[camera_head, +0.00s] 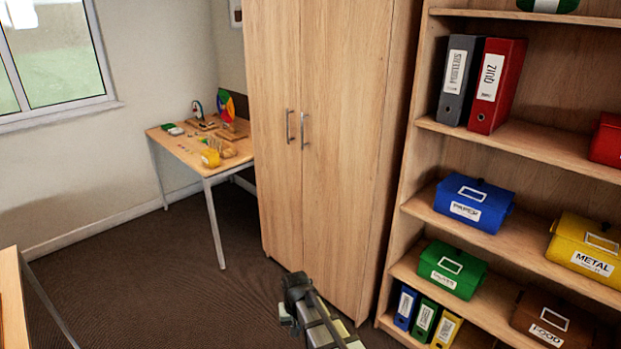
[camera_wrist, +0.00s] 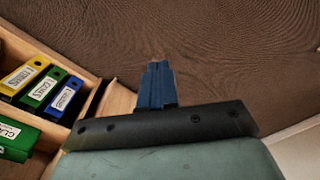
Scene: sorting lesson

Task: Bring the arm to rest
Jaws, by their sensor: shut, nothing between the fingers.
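My gripper (camera_wrist: 158,66) shows in the wrist view with its blue-grey fingers together and nothing between them. It points over the brown carpet (camera_wrist: 220,50), clear of any object. In the head view part of my arm (camera_head: 322,324) shows low in the middle, in front of the wardrobe's base and left of the shelf unit. The fingertips cannot be made out there.
A wooden shelf unit (camera_head: 400,240) holds blue (camera_head: 478,206), green (camera_head: 452,270), yellow (camera_head: 590,246) and brown (camera_head: 553,318) boxes, plus several binders. A closed wardrobe (camera_head: 345,130) stands beside it. A desk (camera_head: 190,150) with small items is at the back left. Carpet (camera_head: 160,290) is open at left.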

